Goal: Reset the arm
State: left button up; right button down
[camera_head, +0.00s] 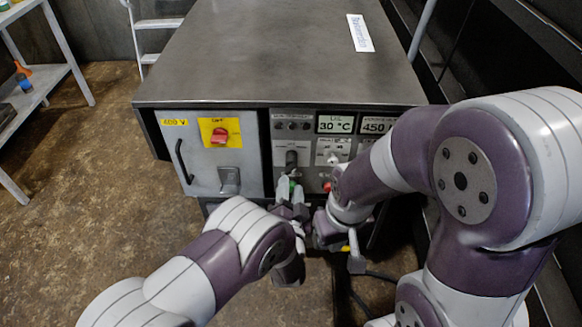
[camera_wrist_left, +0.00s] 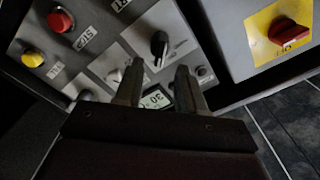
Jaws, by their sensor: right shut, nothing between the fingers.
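A black knob (camera_wrist_left: 159,47) is past the fingertips. My right gripper (camera_head: 355,260) is low in front of the machine, right of my left gripper. It is shut and empty, partly hidden by its own wrist. The two wrists are close together in the head view; I cannot tell whether they touch.
The metal compactor (camera_head: 270,50) fills the centre. A red switch (camera_head: 219,136) on a yellow plate sits left of the controls. The left wrist view shows a red stop button (camera_wrist_left: 60,20) and a yellow button (camera_wrist_left: 32,58). A shelf (camera_head: 40,80) stands left; floor between is clear.

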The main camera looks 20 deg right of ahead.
pick_arm(q)
jog(key=v, duration=0.3)
jog(key=shift+s+a, duration=0.1)
jog(key=shift+s, duration=0.25)
